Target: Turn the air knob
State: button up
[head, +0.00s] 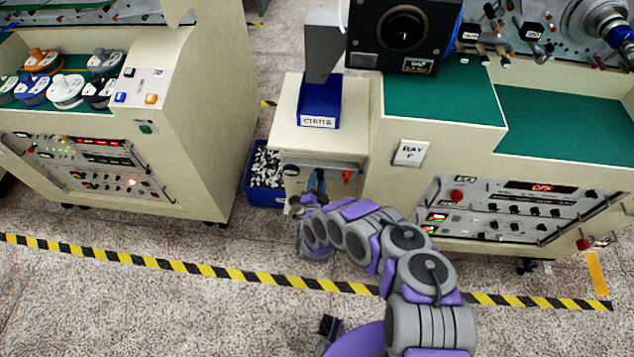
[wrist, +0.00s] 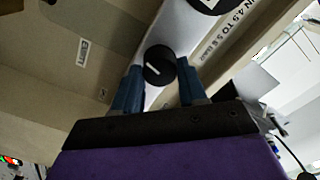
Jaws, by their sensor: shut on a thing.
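The air knob (wrist: 160,62) is a round black knob with a white pointer line, in the middle of the wrist view, on a pale strip of the panel. The pointer is tilted in the picture. My gripper (wrist: 159,76) has one blue finger on each side of the knob and is shut on it. In the head view, my gripper (head: 318,182) reaches the front of the small cream cabinet (head: 290,110). The knob itself cannot be made out there behind the fingers.
A red knob (head: 347,177) is close right of my gripper. A blue bin (head: 262,190) of small parts stands left of the cabinet. Yellow-black floor tape (head: 150,262) crosses open floor.

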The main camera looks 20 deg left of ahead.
jog(key=shift+f, duration=0.1)
jog(key=o, duration=1.1)
jog(key=shift+c, duration=0.2)
jog(key=shift+s, duration=0.1)
jog(key=v, duration=1.7)
jog(key=shift+f, duration=0.1)
